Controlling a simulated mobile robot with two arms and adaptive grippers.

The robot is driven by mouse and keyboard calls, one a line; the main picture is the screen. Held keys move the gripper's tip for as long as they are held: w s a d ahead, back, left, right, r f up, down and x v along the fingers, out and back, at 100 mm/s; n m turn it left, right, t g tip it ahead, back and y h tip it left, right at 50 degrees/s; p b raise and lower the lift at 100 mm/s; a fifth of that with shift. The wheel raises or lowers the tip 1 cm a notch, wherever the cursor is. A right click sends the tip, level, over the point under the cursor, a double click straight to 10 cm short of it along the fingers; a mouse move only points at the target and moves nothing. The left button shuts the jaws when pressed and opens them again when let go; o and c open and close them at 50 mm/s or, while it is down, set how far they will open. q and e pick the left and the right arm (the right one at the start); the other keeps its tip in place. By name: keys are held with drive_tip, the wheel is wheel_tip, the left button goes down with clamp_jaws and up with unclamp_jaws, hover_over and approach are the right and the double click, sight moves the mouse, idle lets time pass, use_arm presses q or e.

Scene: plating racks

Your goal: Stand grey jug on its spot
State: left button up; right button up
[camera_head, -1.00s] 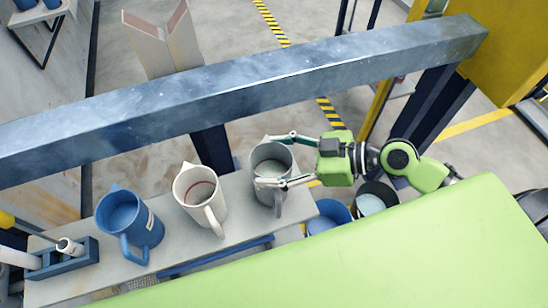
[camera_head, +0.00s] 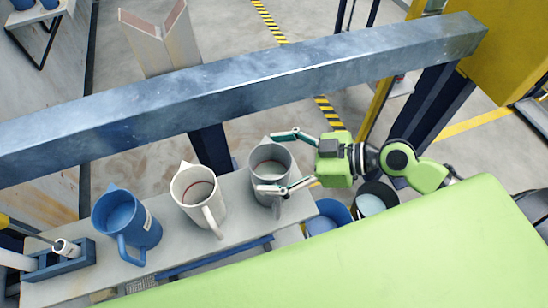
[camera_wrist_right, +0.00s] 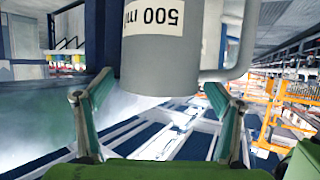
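The grey jug (camera_head: 270,175) stands upright at the right end of the pale shelf, right of the white jug. My right gripper (camera_head: 268,163) reaches in from the right with one finger on each side of the grey jug. In the right wrist view, the grey jug (camera_wrist_right: 160,60) shows upside down with its "500 ml" label, between the two spread fingers (camera_wrist_right: 159,85). Gaps show between the fingers and its wall, so the gripper is open. No marked spot can be made out under the jug. My left gripper is out of view.
The white jug (camera_head: 196,193) and blue jug (camera_head: 127,222) stand left on the shelf (camera_head: 175,239). A blue rack (camera_head: 60,262) is at its left end. A blue bucket (camera_head: 329,217) and a dark one (camera_head: 378,198) sit right of the shelf.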

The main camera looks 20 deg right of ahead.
drive_tip(key=v, duration=1.2)
drive_tip(key=w+d+f+m+t+h, duration=0.1)
drive_tip(key=d+f+m+h, duration=0.3)
drive_tip(key=d+f, duration=0.6)
drive_tip(key=w+d+f+m+h, duration=0.1)
drive_tip(key=d+f+m+h, duration=0.35)
drive_tip(key=f, duration=1.05)
drive_tip(key=s+d+f+m+g+h, duration=0.1)
drive_tip(key=s+d+f, duration=0.1)
drive_tip(key=f, duration=0.3)
drive_tip(key=s+d+f+m, duration=0.1)
drive_tip(key=s+d+f, duration=0.2)
drive_tip(key=f, duration=0.3)
drive_tip(key=s+a+f+m+g+h, duration=0.25)
drive_tip(key=s+f, duration=0.75)
drive_tip(key=f, duration=0.5)
drive_tip(key=s+a+f+n+g, duration=0.3)
drive_tip(key=s+a+f, duration=0.6)
drive_tip(key=s+a, duration=0.3)
drive_tip(key=a, duration=0.2)
drive_tip(key=shift+s+a+f, duration=0.35)
drive_tip(key=shift+f, duration=0.05)
